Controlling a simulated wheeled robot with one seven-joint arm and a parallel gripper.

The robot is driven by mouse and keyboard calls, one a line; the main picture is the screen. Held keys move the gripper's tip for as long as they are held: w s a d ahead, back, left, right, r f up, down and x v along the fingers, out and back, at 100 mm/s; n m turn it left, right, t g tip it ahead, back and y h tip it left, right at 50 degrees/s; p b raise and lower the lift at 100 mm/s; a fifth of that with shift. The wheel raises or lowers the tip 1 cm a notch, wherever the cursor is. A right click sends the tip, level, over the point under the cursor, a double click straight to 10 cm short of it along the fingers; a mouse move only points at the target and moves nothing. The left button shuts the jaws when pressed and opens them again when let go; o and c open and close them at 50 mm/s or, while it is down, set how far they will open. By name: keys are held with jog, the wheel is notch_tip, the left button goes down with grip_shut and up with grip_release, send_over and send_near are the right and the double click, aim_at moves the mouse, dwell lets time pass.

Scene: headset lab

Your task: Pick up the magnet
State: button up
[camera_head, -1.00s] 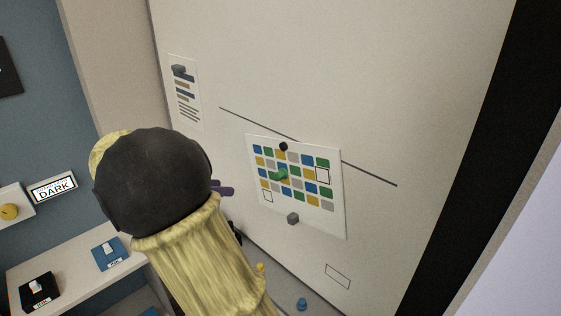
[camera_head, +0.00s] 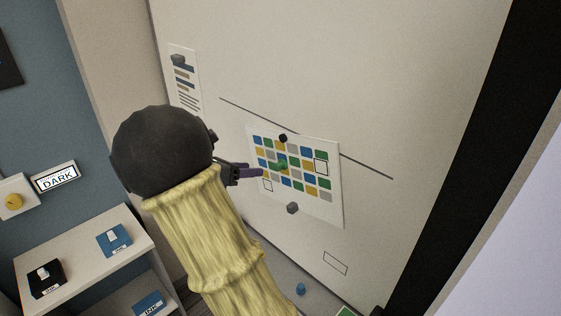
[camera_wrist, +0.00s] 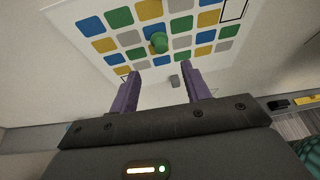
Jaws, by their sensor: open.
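Several magnets are on the white board (camera_head: 420,110). A green magnet (camera_head: 284,163) sits on the colored grid chart (camera_head: 335,207); in the wrist view it (camera_wrist: 159,42) is just beyond my fingertips. A black magnet (camera_head: 283,138) is at the chart's top edge. A grey block-shaped magnet (camera_head: 292,208) is near its lower edge; in the wrist view it (camera_wrist: 174,81) shows between the fingers. My gripper (camera_head: 262,173), with purple fingers, is open and empty in front of the chart's left side. In the wrist view the gripper (camera_wrist: 162,76) points toward the chart. Contact cannot be told.
A paper notice (camera_head: 184,85) with a grey magnet (camera_head: 178,60) hangs at the board's left. A small blue object (camera_head: 301,289) is low by the board's bottom ledge. A white shelf (camera_head: 75,245) with blue and black boxes stands at lower left.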

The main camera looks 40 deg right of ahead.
aim_at(276, 166)
jog(key=shift+p+x, duration=0.35)
jog(key=shift+x, duration=1.5)
jog(key=shift+s+d, duration=0.1)
jog(key=shift+d, duration=0.1)
jog(key=p+x, duration=0.2)
jog(key=x, duration=0.1)
jog(key=p+x, duration=0.1)
jog(key=shift+d+r, duration=0.3)
jog(key=shift+d+f, duration=0.2)
jog(key=shift+f, duration=0.05)
jog(key=c, duration=1)
grip_shut()
